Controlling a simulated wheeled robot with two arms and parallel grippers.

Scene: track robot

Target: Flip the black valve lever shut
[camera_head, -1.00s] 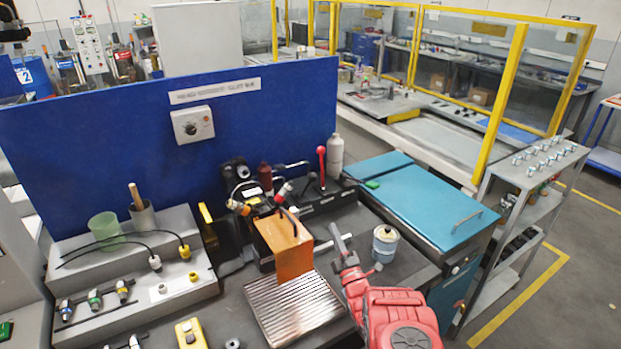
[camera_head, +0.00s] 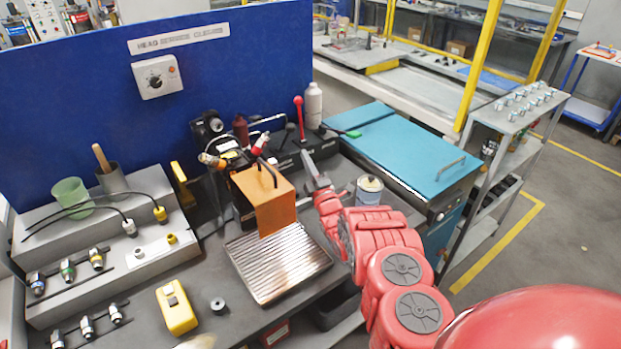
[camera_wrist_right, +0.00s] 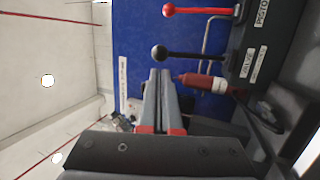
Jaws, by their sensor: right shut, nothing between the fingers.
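The black valve lever (camera_head: 290,128) stands up from a dark block at the back of the bench, left of the red-knobbed lever (camera_head: 299,115). In the right wrist view the black lever (camera_wrist_right: 190,55) points left with its round knob, beside a "VALVE" label; the red lever (camera_wrist_right: 200,11) lies parallel, by a "PISTON" label. My right gripper (camera_head: 309,160) is in front of the levers, its grey fingers shut and empty. In the wrist view the fingertips (camera_wrist_right: 160,73) lie just below the black knob; I cannot tell whether they touch. My left gripper is not in view.
A bent metal pipe (camera_wrist_right: 205,50) runs behind the levers.

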